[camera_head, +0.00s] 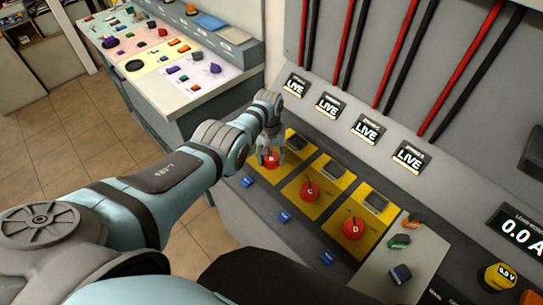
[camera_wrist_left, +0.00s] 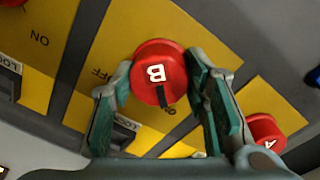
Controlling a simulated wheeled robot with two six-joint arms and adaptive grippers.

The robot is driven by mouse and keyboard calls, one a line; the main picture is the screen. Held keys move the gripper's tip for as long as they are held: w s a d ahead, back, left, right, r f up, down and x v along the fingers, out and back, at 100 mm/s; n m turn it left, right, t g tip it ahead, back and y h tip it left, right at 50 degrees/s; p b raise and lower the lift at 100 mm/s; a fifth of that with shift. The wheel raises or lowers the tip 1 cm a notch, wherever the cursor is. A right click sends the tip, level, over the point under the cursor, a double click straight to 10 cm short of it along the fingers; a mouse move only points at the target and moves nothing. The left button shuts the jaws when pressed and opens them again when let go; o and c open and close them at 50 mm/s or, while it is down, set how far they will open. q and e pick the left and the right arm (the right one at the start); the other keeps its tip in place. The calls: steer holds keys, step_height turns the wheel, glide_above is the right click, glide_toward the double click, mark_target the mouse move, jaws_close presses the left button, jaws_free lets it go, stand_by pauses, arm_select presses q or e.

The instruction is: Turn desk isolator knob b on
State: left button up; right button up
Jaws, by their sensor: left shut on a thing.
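Red knob B (camera_wrist_left: 155,65) sits on a yellow plate with OFF and ON printed on it. Its black mark points down in the left wrist view, towards the partly covered ON print. My left gripper (camera_wrist_left: 160,82) is shut on knob B, one finger on each side. In the head view the left gripper (camera_head: 271,151) comes down on knob B (camera_head: 271,161) from above. My right gripper is not in view.
Red knobs C (camera_head: 310,191) and D (camera_head: 353,229) stand in a row beside B. Knob A (camera_wrist_left: 265,133) is close to one finger in the left wrist view. Small blue parts (camera_head: 284,216) lie along the front edge. LIVE displays (camera_head: 368,131) line the back.

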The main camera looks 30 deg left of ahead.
arm_select(q)
steer(key=shift+s+f, duration=0.15)
steer(key=o, duration=1.1)
steer(key=shift+o, duration=0.2)
steer(key=shift+w+r, duration=0.2)
steer(key=shift+r, duration=0.2)
step_height(320, 180, up, 11)
steer(key=shift+s+a+r, duration=0.15)
steer(key=shift+r, duration=0.05)
